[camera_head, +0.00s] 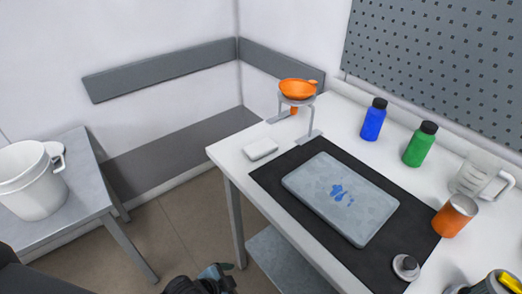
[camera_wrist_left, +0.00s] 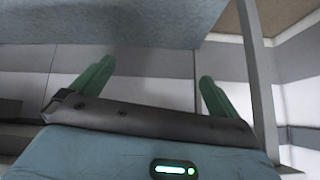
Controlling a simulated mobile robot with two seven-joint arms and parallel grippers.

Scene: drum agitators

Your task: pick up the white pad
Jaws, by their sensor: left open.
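The white pad (camera_head: 260,149) lies flat on the white table's left edge, beside the black mat, in the head view. My left gripper (camera_head: 216,276) shows only partly at the bottom of the head view, low and well in front of the table. In the left wrist view its two green fingers (camera_wrist_left: 154,76) are spread apart with nothing between them. The pad is not seen in the left wrist view.
Blue (camera_head: 373,122) and green (camera_head: 419,147) bottles and an orange cup (camera_head: 453,218) stand right. White buckets (camera_head: 35,190) stand on a side table.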

